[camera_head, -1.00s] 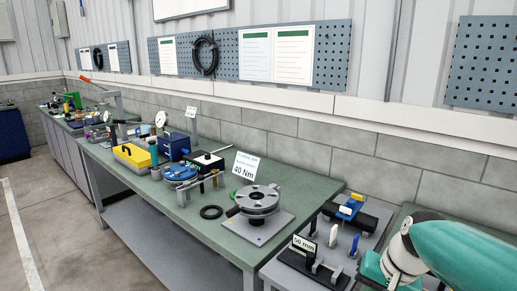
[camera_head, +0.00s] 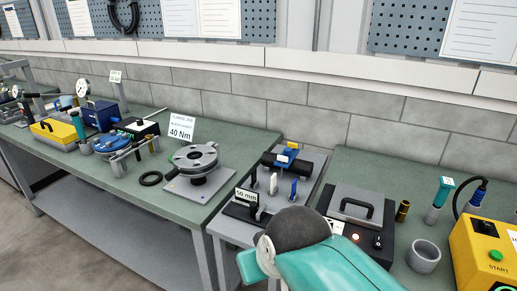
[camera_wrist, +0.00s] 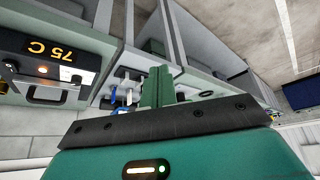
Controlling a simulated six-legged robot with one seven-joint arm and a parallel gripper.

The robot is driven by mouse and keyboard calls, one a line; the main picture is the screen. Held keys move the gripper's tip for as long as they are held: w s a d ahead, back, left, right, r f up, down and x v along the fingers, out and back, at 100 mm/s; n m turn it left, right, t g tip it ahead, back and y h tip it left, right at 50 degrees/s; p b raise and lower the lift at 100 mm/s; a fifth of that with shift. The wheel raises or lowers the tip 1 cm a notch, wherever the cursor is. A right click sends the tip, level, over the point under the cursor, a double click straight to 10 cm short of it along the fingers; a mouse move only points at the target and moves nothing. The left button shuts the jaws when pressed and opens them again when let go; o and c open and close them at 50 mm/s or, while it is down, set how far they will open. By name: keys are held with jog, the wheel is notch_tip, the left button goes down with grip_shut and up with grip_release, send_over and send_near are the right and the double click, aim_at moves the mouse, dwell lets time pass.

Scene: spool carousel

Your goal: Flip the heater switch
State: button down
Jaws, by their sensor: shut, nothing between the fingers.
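The heater (camera_head: 335,205) is a black box with a grey top and a black handle, on the bench at the right in the head view. Its front bears a dark switch (camera_head: 378,241) and a small orange light. My arm hides part of the front. In the wrist view the heater (camera_wrist: 60,45) appears upside down at the left, with a "75 C" label and a glowing light. My gripper (camera_wrist: 157,85) shows green fingers together, shut and empty, apart from the heater. The fingers are not visible in the head view.
A yellow box with a green start button (camera_head: 495,254) is at far right. A small fixture with a "50 mm" label (camera_head: 246,196) is at left. Bare bench lies behind the heater.

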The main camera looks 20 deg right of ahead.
notch_tip(320, 180, up, 4)
jog(key=r+m+g, duration=0.1)
jog(key=m+g, duration=0.5)
jog(key=m, duration=0.4)
send_over(379, 236)
jog(key=shift+f, duration=0.25)
notch_tip(379, 236, down, 14)
jog(key=shift+f, duration=0.1)
